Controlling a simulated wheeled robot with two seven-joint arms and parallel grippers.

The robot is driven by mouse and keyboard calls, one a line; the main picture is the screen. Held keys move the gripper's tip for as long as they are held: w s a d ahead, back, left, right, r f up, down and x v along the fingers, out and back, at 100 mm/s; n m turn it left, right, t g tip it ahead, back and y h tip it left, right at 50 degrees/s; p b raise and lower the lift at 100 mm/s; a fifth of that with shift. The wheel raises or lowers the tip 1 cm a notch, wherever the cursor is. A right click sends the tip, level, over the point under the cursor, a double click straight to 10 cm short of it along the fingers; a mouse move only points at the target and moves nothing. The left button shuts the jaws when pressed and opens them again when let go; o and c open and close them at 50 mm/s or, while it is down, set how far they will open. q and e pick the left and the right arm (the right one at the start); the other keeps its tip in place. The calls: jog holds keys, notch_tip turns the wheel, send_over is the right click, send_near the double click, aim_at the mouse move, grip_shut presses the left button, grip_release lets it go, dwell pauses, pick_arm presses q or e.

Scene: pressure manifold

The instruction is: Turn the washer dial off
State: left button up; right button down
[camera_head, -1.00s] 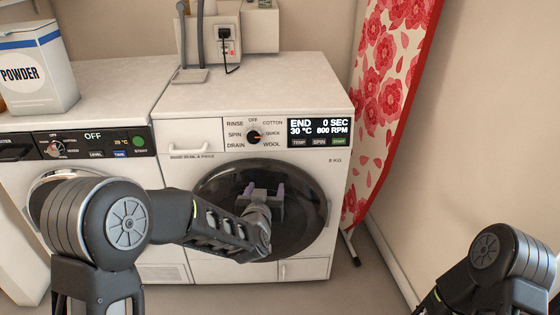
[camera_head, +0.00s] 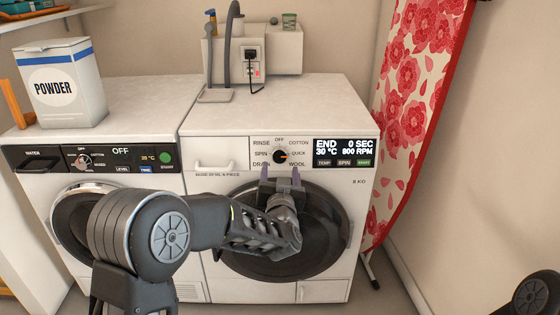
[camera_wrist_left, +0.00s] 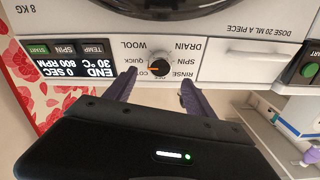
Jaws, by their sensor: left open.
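The washer (camera_head: 225,116) on the right has a round black dial (camera_head: 281,156) with an orange mark on its control panel. The mark points right, towards QUICK; OFF is printed at the top. In the left wrist view the dial (camera_wrist_left: 160,66) appears upside down, its orange mark towards picture left. My left gripper (camera_head: 280,174) is open and empty, its two purple-grey fingers pointing up just below the dial in the head view. In the left wrist view the fingertips (camera_wrist_left: 157,84) are spread to either side of the dial, apparently not touching it. My right gripper is out of view.
The washer's display (camera_head: 345,152) reads END, 0 SEC. A second machine with its own dial (camera_head: 83,160) stands at left, a powder box (camera_head: 65,85) on top. A floral ironing board (camera_head: 420,95) leans at right.

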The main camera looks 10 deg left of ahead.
aim_at(280, 157)
pick_arm(q)
jog(key=x, duration=0.6)
jog(key=shift+w+b, duration=0.2)
jog(key=shift+b, duration=0.1)
jog(key=c, duration=1.4)
